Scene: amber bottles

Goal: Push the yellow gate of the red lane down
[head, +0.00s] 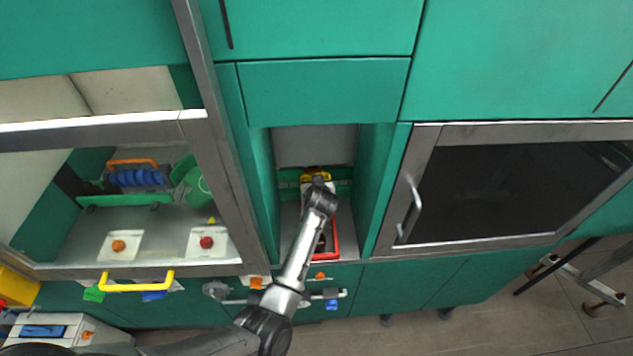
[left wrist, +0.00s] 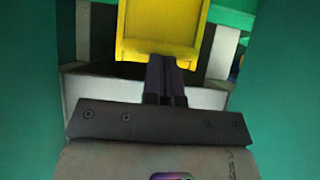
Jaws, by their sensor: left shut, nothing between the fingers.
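The yellow gate (head: 316,171) is at the back of a narrow green niche in the head view, partly hidden by my left arm. In the left wrist view the yellow gate (left wrist: 160,28) fills the top middle as an upright panel with raised side edges. The red lane (head: 335,238) shows as a red-edged channel, mostly covered by my arm. My left gripper (left wrist: 165,62) is shut and empty, its dark fingertips at the gate's lower edge. I cannot tell whether they touch it. In the head view the fingers are hard to make out. My right gripper is not in view.
Green niche walls (head: 375,180) stand close on both sides of my left arm. A dark-windowed door (head: 500,190) with a metal handle is to the right. A glass-fronted compartment on the left holds a red button (head: 206,242) and an orange button (head: 118,245).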

